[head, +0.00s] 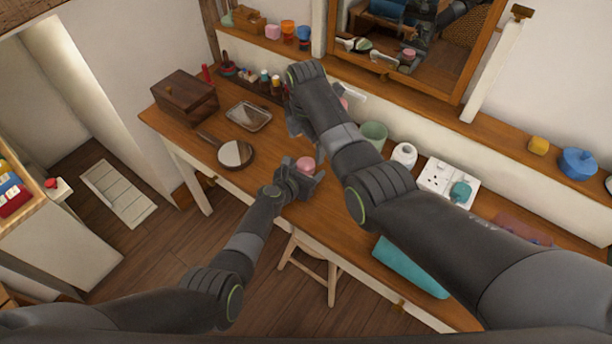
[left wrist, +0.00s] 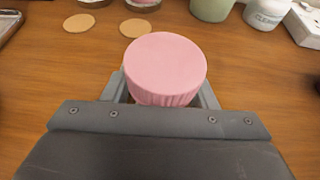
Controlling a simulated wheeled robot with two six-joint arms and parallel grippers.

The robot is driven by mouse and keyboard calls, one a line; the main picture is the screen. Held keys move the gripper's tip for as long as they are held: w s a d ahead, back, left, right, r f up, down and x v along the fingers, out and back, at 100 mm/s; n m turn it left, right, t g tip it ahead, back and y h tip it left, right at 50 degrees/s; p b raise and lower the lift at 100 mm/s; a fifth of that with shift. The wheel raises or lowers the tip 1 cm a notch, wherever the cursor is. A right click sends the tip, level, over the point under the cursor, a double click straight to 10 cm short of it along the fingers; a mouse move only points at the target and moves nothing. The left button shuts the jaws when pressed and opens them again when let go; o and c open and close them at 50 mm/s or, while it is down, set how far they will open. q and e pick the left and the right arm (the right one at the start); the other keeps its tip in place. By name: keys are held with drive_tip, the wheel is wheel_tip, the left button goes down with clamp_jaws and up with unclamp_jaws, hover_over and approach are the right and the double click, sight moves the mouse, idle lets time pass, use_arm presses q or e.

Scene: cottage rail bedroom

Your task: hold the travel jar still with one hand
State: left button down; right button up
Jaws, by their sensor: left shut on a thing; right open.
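The travel jar shows as a round pink lid with a ribbed edge, in the left wrist view (left wrist: 165,68) and in the head view (head: 305,164). My left gripper (head: 307,171) is shut on the jar near the front edge of the wooden table, with one finger on each side below the lid. The fingers and the mount hide the jar's lower body. My right gripper (head: 292,118) is open over the back of the table, partly hidden by its own wrist. It is apart from the jar.
A hand mirror (head: 235,154), metal tray (head: 249,115) and wooden box (head: 186,97) lie to the left. A green cup (head: 374,134), white jar (head: 405,154) and socket panel (head: 447,181) stand to the right. Two tan discs (left wrist: 79,23) lie behind the jar.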

wheel_tip(320, 180, up, 9)
drive_tip(key=shift+r, duration=0.15)
use_arm(q)
drive_tip(key=shift+c, duration=2.4)
unclamp_jaws()
drive_tip(key=p+v, duration=0.4)
drive_tip(key=v, duration=0.1)
drive_tip(key=shift+s+a+r, duration=0.1)
drive_tip(key=shift+a+r, duration=0.05)
drive_tip(key=shift+r, duration=0.15)
drive_tip(key=p+v, duration=0.2)
drive_tip(key=v, duration=1)
drive_tip(key=shift+p, duration=0.35)
use_arm(e)
wheel_tip(320, 180, up, 7)
